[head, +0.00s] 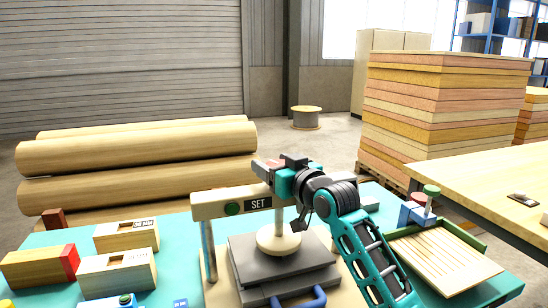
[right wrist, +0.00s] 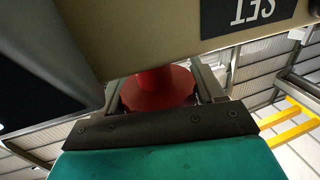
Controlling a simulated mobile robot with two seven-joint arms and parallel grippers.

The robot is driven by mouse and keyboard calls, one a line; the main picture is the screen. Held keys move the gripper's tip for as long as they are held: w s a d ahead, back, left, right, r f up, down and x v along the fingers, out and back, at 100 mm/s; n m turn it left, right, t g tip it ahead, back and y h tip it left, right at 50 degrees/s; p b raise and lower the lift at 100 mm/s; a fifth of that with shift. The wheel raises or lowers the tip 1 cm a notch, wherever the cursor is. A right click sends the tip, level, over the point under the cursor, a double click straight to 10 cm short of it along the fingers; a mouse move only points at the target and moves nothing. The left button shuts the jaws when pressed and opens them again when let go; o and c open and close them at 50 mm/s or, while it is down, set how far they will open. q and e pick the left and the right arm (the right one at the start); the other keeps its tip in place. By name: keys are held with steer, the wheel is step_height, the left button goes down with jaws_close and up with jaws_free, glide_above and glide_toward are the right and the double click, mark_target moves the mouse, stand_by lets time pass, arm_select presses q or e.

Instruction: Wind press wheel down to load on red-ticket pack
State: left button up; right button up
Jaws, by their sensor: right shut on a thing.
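The press stands on the teal bench, with a cream crossbeam (head: 207,205) marked SET and a green button. Its round cream foot (head: 279,243) is over a stack of dark grey plates (head: 255,270); I cannot tell whether it touches. My right gripper (head: 277,168) is above the beam, shut on the red press wheel (right wrist: 158,90), which shows between the fingers in the right wrist view. In the head view the gripper mostly hides the wheel. I cannot make out a red ticket on anything under the press. My left gripper is not in view.
Wooden blocks lie at the left, one with a red end (head: 70,260). A slatted tray (head: 445,262) is at the right, with a green-topped blue tool (head: 420,208) near it. Blue handles (head: 302,298) stick out in front of the plates. Rolls and stacked boards stand behind.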

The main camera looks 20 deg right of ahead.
steer(key=shift+r+m+h+p, duration=0.25)
steer(key=shift+m+h+p, duration=0.3)
steer(key=shift+p, duration=0.25)
steer(key=shift+d+f+h+p, duration=0.2)
steer(key=shift+h+p, duration=0.1)
steer(key=shift+h, duration=0.25)
steer(key=o, duration=1)
steer(key=shift+c, duration=0.2)
steer(key=s+d, duration=0.1)
steer(key=s, duration=1.1)
steer(key=shift+s+d, duration=0.4)
